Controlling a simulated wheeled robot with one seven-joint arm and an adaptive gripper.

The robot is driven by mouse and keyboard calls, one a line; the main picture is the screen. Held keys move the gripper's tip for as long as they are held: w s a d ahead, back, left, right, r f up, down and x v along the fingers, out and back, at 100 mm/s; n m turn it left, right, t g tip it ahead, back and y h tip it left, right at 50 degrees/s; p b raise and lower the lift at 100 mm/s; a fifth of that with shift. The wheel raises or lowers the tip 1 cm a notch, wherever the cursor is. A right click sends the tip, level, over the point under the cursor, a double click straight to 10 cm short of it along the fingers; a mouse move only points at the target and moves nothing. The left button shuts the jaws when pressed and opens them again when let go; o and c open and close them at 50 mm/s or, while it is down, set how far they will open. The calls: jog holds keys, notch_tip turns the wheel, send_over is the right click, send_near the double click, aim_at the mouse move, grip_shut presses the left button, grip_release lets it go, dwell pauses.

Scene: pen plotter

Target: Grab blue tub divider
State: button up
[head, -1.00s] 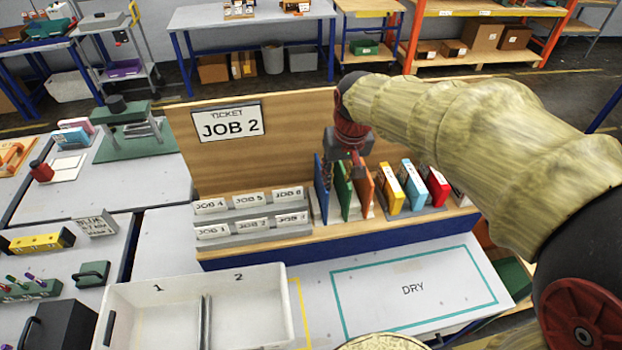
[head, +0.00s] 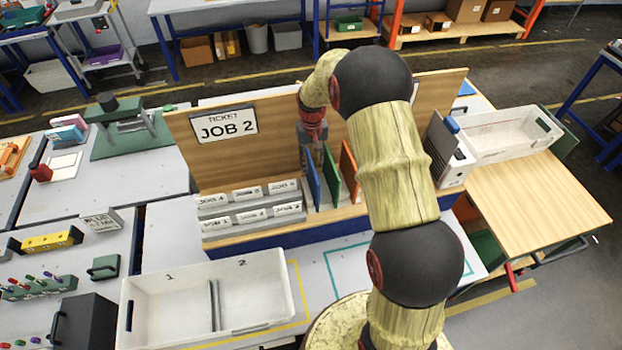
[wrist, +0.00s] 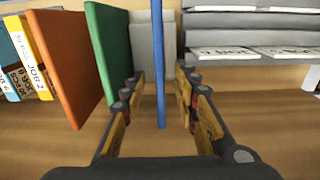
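The blue tub divider (head: 312,182) is a thin upright panel in the rack, left of a green divider (head: 330,178) and an orange divider (head: 349,172). In the wrist view the blue divider (wrist: 158,35) appears edge-on between the two fingers of my gripper (wrist: 160,85). The fingers are open, with a visible gap on each side of the panel. In the head view my gripper (head: 316,148) is at the upper part of the blue divider, partly hidden behind the arm side. A white tub (head: 140,335) marked 1 and 2 has a grey divider inside.
Grey card holders (head: 218,228) with job labels stand left of the blue divider. A wooden back board (head: 265,165) with a JOB 2 ticket (head: 224,126) rises behind. Coloured boxes (wrist: 32,62) sit beyond the orange divider in the wrist view.

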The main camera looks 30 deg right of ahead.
aim_at(312, 172)
notch_tip(312, 172, down, 6)
jog(key=shift+s+r+p, duration=0.15)
jog(key=shift+p, duration=0.55)
jog(key=shift+c, duration=1.4)
grip_shut()
